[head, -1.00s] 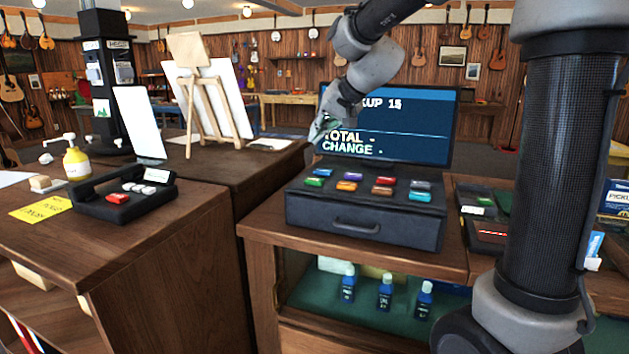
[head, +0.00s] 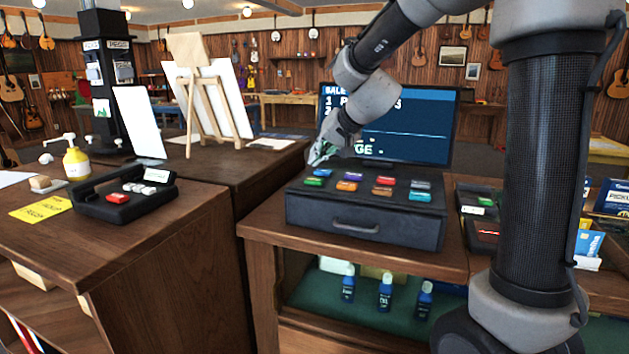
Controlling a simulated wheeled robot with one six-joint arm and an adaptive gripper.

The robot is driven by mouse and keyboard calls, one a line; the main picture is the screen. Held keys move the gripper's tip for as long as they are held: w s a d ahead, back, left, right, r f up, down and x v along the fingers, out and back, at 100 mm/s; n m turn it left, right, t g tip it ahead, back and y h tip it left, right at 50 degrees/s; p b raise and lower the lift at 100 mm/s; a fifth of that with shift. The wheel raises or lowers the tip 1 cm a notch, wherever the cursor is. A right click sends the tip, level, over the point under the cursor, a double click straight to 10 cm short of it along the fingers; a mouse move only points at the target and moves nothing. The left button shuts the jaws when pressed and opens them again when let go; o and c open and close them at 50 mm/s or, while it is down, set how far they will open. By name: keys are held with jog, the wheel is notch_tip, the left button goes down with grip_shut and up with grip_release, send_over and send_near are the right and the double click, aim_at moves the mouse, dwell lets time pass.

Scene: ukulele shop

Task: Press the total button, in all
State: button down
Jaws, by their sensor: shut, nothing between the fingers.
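The cash register (head: 300,208) is a dark box with a drawer handle and two rows of coloured buttons on top. The buttons include blue, purple, red and grey ones at the back and green (head: 313,181), orange (head: 346,186), brown (head: 382,191) and cyan (head: 420,196) ones in front. Their labels are too small to read, so I cannot tell which is total. My gripper (head: 318,158) is shut and empty, just above the back left corner of the buttons; I cannot tell if it touches one. A blue display (head: 420,130) stands behind, partly hidden by my arm.
A black card terminal (head: 95,207) with a red key sits on the left counter, by a yellow note (head: 40,209) and a yellow pump bottle (head: 76,163). Trays and packets lie right of the register. Bottles (head: 385,292) stand on the shelf below.

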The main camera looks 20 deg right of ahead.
jog(key=shift+f, duration=1.15)
jog(key=shift+f, duration=0.15)
dwell(0.5)
jog(key=shift+f, duration=0.2)
jog(key=shift+f, duration=0.5)
dwell(0.7)
jog(key=shift+r, duration=0.9)
jog(key=shift+r, duration=2.5)
